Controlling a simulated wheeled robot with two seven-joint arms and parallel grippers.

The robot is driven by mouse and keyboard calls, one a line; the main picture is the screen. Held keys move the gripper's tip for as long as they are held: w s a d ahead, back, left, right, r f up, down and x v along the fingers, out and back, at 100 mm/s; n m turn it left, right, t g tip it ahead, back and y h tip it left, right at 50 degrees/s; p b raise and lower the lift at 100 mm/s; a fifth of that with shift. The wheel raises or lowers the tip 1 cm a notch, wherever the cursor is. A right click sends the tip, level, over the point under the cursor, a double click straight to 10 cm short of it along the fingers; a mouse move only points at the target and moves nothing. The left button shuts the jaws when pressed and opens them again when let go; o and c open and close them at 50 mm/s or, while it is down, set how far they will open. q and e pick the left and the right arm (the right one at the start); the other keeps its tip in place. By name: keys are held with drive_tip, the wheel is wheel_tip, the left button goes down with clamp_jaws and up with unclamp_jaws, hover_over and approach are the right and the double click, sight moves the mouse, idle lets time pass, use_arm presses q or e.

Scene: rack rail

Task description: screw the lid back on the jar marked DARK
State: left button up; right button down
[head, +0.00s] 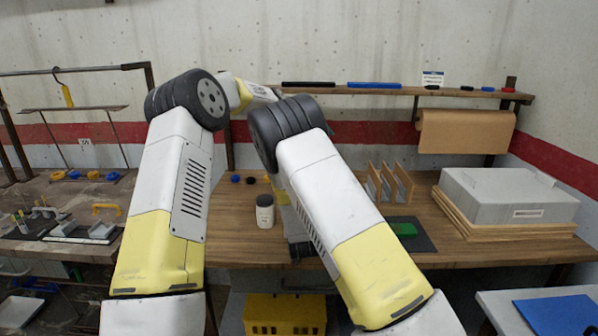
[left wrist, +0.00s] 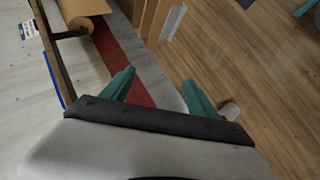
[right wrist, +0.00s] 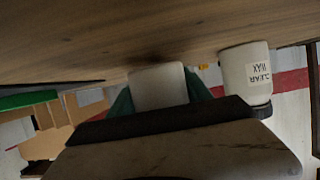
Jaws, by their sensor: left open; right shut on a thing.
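In the right wrist view my right gripper (right wrist: 158,95) has its green fingers around a plain pale jar-shaped thing (right wrist: 158,86) at the wooden bench top. No lettering shows on its visible side, so I cannot tell whether it is the DARK jar. A white jar with a black lid (right wrist: 246,75), labelled CLEAR WAX, stands beside it; a white jar with a black lid (head: 265,212) also shows in the head view. My left gripper (left wrist: 160,88) is open and empty, away from the bench. I cannot identify the DARK jar's lid.
Wooden dividers (head: 390,184), a green block (head: 404,230) on a dark mat and a grey case (head: 508,195) stand to the right. A shelf (head: 420,91) runs above; a brown paper roll (head: 466,131) hangs below it.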

drive_tip(key=shift+r, duration=0.1)
use_arm(q)
drive_tip(key=w+a+r+n+t, duration=0.2)
drive_tip(key=w+r+n+t, duration=0.6)
drive_tip(key=n, duration=0.7)
drive_tip(key=w+a+n+g+y, duration=0.1)
drive_tip(key=a+n+y, duration=0.75)
drive_tip(key=n, duration=1.15)
drive_tip(key=s+a+f+n+g+y, duration=0.1)
drive_tip(key=s+a+f+n+g, duration=0.1)
drive_tip(key=s+f+n+g, duration=1)
drive_tip(key=s+d+n+g+h, duration=0.2)
drive_tip(key=s+d+n, duration=0.3)
drive_tip(key=s+n, duration=0.6)
drive_tip(key=shift+s+d+f+n, duration=0.3)
drive_tip(key=shift+d+f, duration=0.1)
